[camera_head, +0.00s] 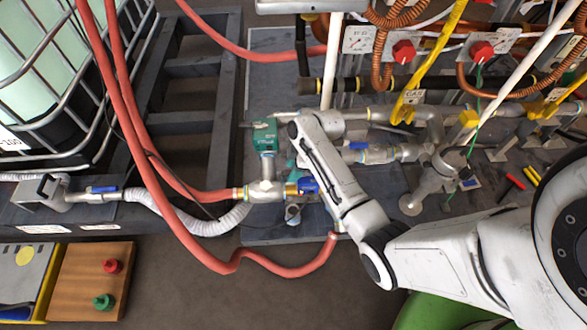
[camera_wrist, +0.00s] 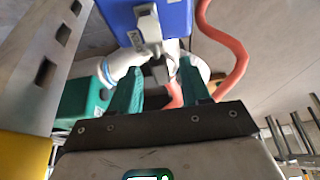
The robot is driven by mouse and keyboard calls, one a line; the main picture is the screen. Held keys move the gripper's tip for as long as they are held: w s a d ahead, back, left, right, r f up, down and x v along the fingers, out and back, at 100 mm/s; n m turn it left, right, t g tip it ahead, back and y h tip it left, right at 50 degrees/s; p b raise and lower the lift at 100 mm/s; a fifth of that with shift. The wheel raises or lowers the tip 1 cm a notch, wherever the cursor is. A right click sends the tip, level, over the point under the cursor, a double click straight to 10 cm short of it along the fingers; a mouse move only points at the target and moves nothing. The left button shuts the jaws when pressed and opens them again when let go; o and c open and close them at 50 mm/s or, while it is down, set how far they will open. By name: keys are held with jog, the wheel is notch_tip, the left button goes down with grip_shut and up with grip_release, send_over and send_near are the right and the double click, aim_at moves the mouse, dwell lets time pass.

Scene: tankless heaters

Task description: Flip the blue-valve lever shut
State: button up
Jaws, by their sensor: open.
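A blue valve lever (camera_head: 308,186) sits on a brass and grey valve at the end of the red hose, just below my gripper in the head view. In the wrist view a large blue part (camera_wrist: 172,18), seemingly this lever up close, lies beyond my fingertips with a pale metal piece in front of it. My gripper (camera_wrist: 160,68) has two teal fingers spread apart with nothing clearly held between them. In the head view my wrist hides most of the gripper. Whether a finger touches the lever I cannot tell.
A green pump housing (camera_head: 265,135) stands left of my wrist. Another blue lever (camera_head: 357,147) lies to its right, and one more (camera_head: 103,190) at far left. A red hose (camera_head: 195,235) loops below. Yellow gas levers (camera_head: 408,105) and pipes crowd the right.

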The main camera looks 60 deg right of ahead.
jog(key=shift+c, duration=0.4)
grip_shut()
